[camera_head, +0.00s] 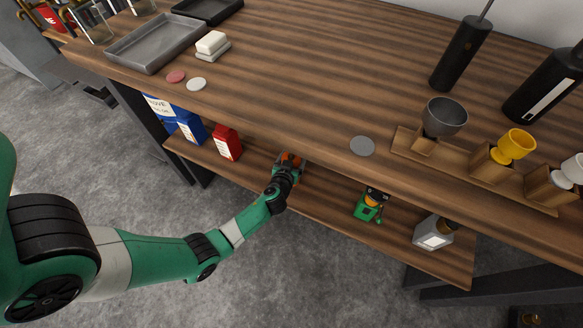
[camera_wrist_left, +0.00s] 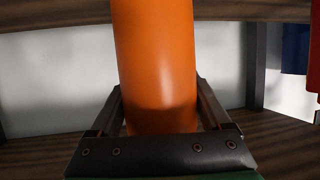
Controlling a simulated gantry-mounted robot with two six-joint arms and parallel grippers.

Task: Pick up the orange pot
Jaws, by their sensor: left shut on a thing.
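The orange pot (camera_wrist_left: 155,65) fills the middle of the left wrist view as a smooth orange cylinder, its upper part cut off by the frame. My left gripper (camera_wrist_left: 160,115) is shut on it, with one dark finger along each side. I cannot tell whether the pot touches the shelf. My right gripper is in neither view.
The upper tabletop (camera_head: 300,80) overhangs the lower shelf (camera_head: 330,215). A red package (camera_head: 228,143) and blue packages (camera_head: 190,128) stand left of my gripper. A green item (camera_head: 367,208) and a grey bottle (camera_head: 433,233) stand to its right. The shelf's front side is open.

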